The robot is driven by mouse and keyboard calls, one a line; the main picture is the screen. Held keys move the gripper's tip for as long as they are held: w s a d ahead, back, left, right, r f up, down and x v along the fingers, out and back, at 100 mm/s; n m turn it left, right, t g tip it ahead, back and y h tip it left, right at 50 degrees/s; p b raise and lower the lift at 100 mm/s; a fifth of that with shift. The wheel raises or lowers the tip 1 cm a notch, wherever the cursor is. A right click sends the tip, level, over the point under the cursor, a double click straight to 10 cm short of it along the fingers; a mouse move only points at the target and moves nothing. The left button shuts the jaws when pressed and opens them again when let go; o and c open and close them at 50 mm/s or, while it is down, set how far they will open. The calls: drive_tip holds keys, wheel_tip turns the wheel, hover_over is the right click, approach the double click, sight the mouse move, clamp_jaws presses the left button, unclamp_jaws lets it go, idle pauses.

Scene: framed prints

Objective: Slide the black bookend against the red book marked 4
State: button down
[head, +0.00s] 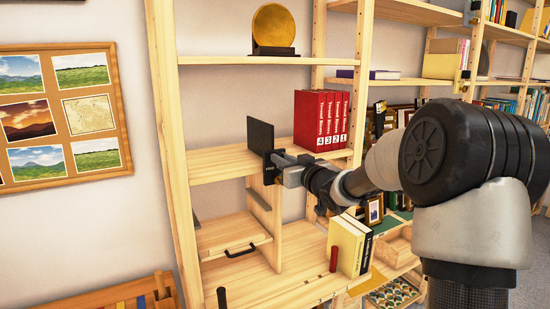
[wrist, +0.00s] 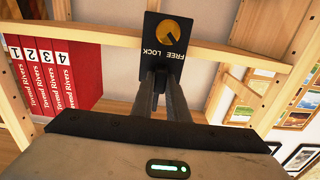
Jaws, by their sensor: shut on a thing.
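The black bookend (head: 260,136) stands upright on the middle shelf, left of the red books. A black plate with a yellow dial, lettered FREE and LOCK (wrist: 168,45), is at the shelf's front edge below it. The red book marked 4 (head: 321,122) is the leftmost of several red volumes; it also shows in the wrist view (wrist: 62,80), upside down. A clear gap lies between bookend and book. My gripper (head: 279,164) is shut on the bookend's front part at the shelf edge. In the wrist view its fingers (wrist: 160,82) meet the black plate; the exact contact is hidden.
A wooden upright (head: 170,130) stands left of the bookend. A gold disc (head: 273,27) stands on the shelf above. Yellow and black books (head: 346,246) and a drawer (head: 232,238) are below. The shelf between bookend and red books looks free.

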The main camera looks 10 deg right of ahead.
drive_tip(key=w+d+p, duration=0.2)
drive_tip(key=d+p, duration=0.2)
drive_tip(key=d, duration=0.4)
drive_tip(key=w+d+p, duration=0.3)
drive_tip(key=d+p, duration=0.1)
drive_tip(key=d, duration=0.5)
drive_tip(key=shift+w, duration=0.2)
drive_tip(key=shift+a, duration=0.1)
drive_tip(key=c, duration=1.7)
unclamp_jaws()
drive_tip(key=shift+s, duration=0.15)
drive_tip(key=b+v, duration=0.2)
drive_tip(key=v, duration=1.5)
drive_tip(key=shift+s, duration=0.1)
